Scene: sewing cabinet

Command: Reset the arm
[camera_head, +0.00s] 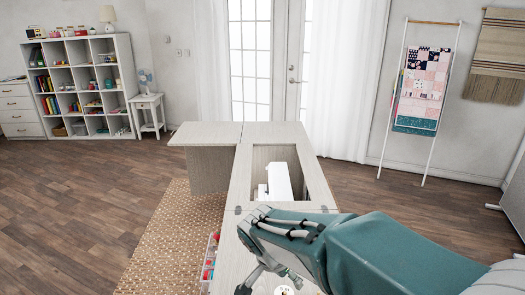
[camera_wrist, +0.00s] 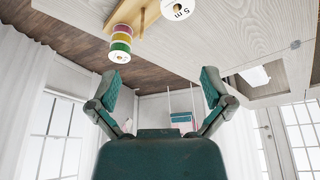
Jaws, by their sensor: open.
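My gripper (camera_wrist: 160,90) is open and empty in the wrist view, its two teal fingers spread wide with nothing between them. In the head view my teal arm reaches in from the lower right over the near part of the pale wood sewing cabinet (camera_head: 242,185). The gripper end there is at the bottom edge, and its fingers are mostly hidden or cut off. The cabinet top also shows in the wrist view (camera_wrist: 225,45), where the picture looks upside down.
A white sewing machine (camera_head: 278,184) sits in the cabinet's opening. A bin with coloured items (camera_head: 209,262) is at the cabinet's left side. Floor is clear at left.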

